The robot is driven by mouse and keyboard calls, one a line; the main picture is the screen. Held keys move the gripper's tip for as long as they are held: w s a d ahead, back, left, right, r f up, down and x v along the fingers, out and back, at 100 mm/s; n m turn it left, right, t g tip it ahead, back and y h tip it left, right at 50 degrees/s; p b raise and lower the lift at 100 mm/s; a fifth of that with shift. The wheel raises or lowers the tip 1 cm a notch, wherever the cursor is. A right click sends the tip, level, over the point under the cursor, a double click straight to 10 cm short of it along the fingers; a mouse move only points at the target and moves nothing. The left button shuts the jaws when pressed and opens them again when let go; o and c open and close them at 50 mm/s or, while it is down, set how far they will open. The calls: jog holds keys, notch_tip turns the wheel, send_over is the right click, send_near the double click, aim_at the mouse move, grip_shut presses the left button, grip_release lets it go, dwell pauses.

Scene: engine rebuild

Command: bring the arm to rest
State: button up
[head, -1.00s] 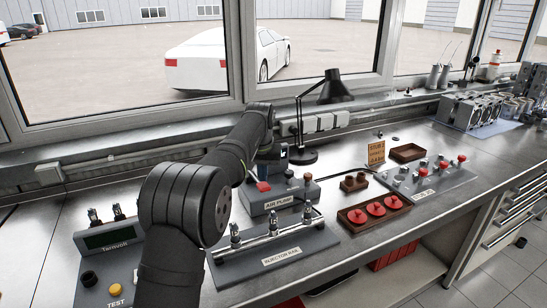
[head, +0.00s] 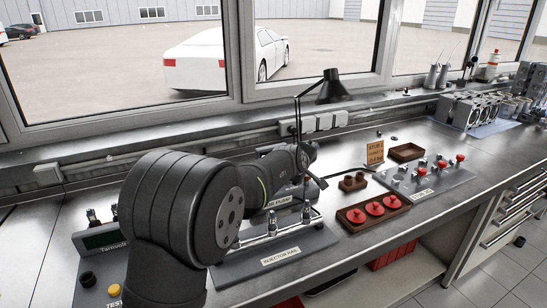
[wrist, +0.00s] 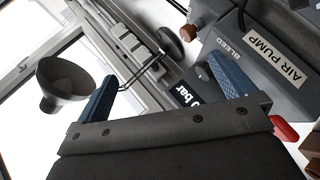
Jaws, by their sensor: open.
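My gripper (wrist: 163,66) shows in the wrist view with two blue fingers spread apart and nothing between them. Behind the fingers are the grey air pump box (wrist: 240,38) with its BLEED and AIR PUMP labels, and a dark display reading "0 bar" (wrist: 193,93). In the head view my arm reaches from the lower left toward the desk lamp and hides most of the air pump. The fingers cannot be made out clearly there.
The black desk lamp (head: 333,92) stands close to my arm's far end; its shade (wrist: 68,85) is near the left finger in the wrist view. The injector rail (head: 281,258) lies below my arm. A tray of red parts (head: 352,226) and a lever panel (head: 440,185) stand right.

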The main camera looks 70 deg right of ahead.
jog(key=w+a+n+t+h, duration=0.15)
jog(key=a+n+t, duration=0.4)
jog(key=n, duration=0.75)
jog(key=w+a+n+t+h, duration=0.1)
jog(key=w+a+n+t, duration=0.1)
jog(key=a+n, duration=0.85)
jog(key=w+d+f+n, duration=0.2)
jog(key=w+d+n, duration=0.1)
jog(key=d, duration=0.8)
jog(key=shift+w+d, duration=0.25)
jog(key=shift+w, duration=0.45)
jog(key=v, duration=1)
jog(key=shift+d+r, duration=0.1)
jog(key=x, duration=1)
jog(key=v, duration=0.7)
